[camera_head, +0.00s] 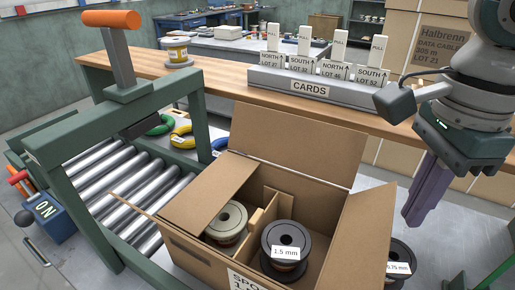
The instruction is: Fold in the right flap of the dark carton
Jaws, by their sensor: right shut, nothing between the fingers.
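The carton (190,255) is plain brown cardboard and stands open at the front middle. Its right flap (358,240) stands up, steeply tilted along the right side. The left flap (208,192) lies inward over part of the opening, and the far flap (290,145) stands up. Inside are a tan spool (228,218) and a black spool (287,238) labelled 1.5 mm, with a cardboard divider between. My right gripper (411,218), with purple fingers, is shut and empty, pointing down to the right of the right flap, apparently apart from it. My left gripper is out of view.
Another dark spool (398,262) stands right of the carton, partly hidden by the flap. A roller conveyor (125,190) with a green frame and orange-handled press (112,50) is at left. A wooden bench with a card rack (310,87) runs behind.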

